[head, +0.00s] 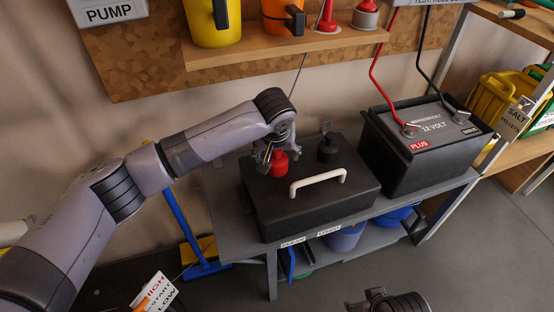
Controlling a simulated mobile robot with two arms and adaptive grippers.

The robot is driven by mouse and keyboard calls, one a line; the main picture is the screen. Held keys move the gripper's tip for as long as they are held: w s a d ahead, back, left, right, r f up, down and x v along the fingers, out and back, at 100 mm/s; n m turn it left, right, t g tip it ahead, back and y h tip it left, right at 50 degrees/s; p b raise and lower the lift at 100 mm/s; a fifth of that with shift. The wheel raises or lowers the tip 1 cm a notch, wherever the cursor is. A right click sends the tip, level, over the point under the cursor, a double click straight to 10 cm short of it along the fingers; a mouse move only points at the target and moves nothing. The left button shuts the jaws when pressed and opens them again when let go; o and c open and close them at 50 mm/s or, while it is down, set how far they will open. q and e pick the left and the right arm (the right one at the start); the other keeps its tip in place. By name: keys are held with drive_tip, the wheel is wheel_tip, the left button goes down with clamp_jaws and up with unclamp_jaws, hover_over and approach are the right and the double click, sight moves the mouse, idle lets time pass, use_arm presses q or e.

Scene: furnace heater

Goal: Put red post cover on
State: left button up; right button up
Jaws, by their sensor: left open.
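The red post cover (279,164) is at the left rear of a black case (318,205) with a white handle, on the grey bench. My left gripper (277,157) reaches down from above, open, with its fingers around or just above the cover's top. I cannot tell whether they touch it. A black post cover (328,149) is on the same case, to the right. My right gripper (374,300) shows only partly at the bottom edge, away from the bench; its fingers are too unclear to judge.
A 12 volt battery (432,138) with a PLUS label and clamped red and black leads stands right of the case. A wooden shelf (285,45) with yellow and orange containers hangs above. The grey bench (231,229) has little free room. Open floor lies at right.

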use_arm(q)
drive_tip(key=shift+x, duration=0.8)
use_arm(e)
drive_tip(key=shift+v, duration=0.85)
use_arm(q)
drive_tip(key=shift+c, duration=0.5)
use_arm(e)
drive_tip(key=shift+w, duration=0.1)
use_arm(q)
drive_tip(key=c, duration=1)
drive_tip(key=shift+r, duration=0.15)
